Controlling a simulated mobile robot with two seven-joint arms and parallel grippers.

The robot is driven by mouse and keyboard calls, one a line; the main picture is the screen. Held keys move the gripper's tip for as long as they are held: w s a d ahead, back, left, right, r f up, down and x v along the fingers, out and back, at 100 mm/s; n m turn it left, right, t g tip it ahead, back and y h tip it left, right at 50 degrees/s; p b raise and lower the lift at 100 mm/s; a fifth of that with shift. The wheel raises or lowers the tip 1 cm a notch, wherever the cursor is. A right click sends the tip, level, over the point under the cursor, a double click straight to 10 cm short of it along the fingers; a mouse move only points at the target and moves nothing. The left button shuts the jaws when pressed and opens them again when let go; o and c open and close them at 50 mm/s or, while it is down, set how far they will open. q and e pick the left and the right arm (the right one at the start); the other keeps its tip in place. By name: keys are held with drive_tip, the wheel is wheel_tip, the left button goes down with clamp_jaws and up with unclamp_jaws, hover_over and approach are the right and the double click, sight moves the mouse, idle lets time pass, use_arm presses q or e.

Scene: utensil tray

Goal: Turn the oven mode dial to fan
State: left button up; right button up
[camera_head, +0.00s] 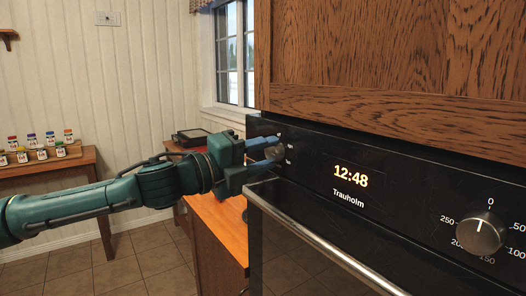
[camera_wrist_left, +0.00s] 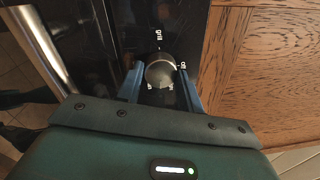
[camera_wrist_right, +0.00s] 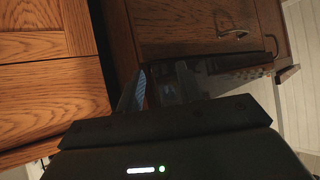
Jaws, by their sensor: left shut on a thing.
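The oven mode dial (camera_wrist_left: 160,70) is a round dark grey knob at the left end of the black oven panel. In the left wrist view, "grill" is printed above it and "off" to its right; other marks by it are too small to read. My left gripper (camera_head: 267,156) is shut on the dial, with one blue finger on each side of it. In the head view the fingers partly hide the dial, and its pointer cannot be made out. My right gripper (camera_wrist_right: 162,88) shows only in its own wrist view, with its fingers apart and dark.
The oven panel (camera_head: 310,165) has a clock reading 12:48 and a temperature dial (camera_head: 481,233) at the right. The oven door handle (camera_head: 320,240) runs below. A wooden cabinet (camera_head: 400,50) overhangs above. A wooden counter (camera_head: 222,222) and a shelf with jars (camera_head: 40,155) stand at the left.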

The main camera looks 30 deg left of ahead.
use_arm(q)
drive_tip(key=m, duration=0.3)
drive_tip(key=shift+m+p, duration=0.3)
drive_tip(key=shift+p, duration=0.1)
drive_tip(key=shift+a+m, duration=0.1)
drive_tip(key=shift+m, duration=0.8)
use_arm(e)
drive_tip(key=shift+s+d+r, duration=0.1)
drive_tip(key=shift+s+d, duration=0.05)
drive_tip(key=shift+d, duration=0.1)
drive_tip(key=shift+r, duration=0.15)
use_arm(q)
drive_tip(key=o, duration=1)
drive_tip(key=shift+h, duration=0.3)
